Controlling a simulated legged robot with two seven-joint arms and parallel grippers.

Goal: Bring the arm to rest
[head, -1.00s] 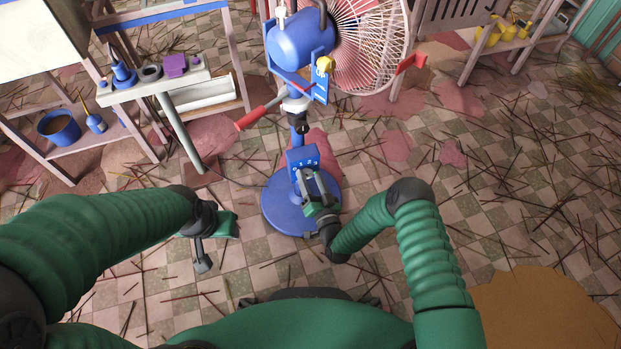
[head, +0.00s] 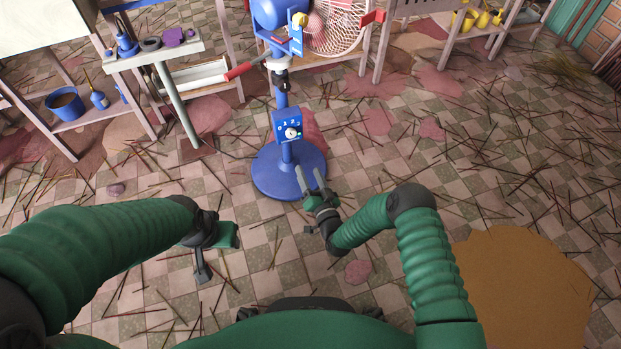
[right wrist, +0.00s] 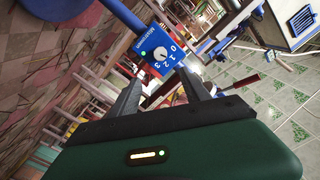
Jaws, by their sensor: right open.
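My right gripper (head: 312,180) is open and empty, held in front of the blue round base (head: 262,172) of the standing fan. The fan's blue control box (head: 288,125) with a round knob is on its pole, above and left of the fingertips. In the right wrist view the control box (right wrist: 165,57) shows numbers around its knob, beyond the two spread fingers (right wrist: 160,92), with nothing between them. My left gripper (head: 205,262) points down at the lower left, away from the fan; its jaws are not clear.
A blue bucket (head: 65,103) sits on a low shelf. Incense sticks litter the tiled floor. A brown round patch (head: 520,290) lies at lower right. The floor between my arms is free of large objects.

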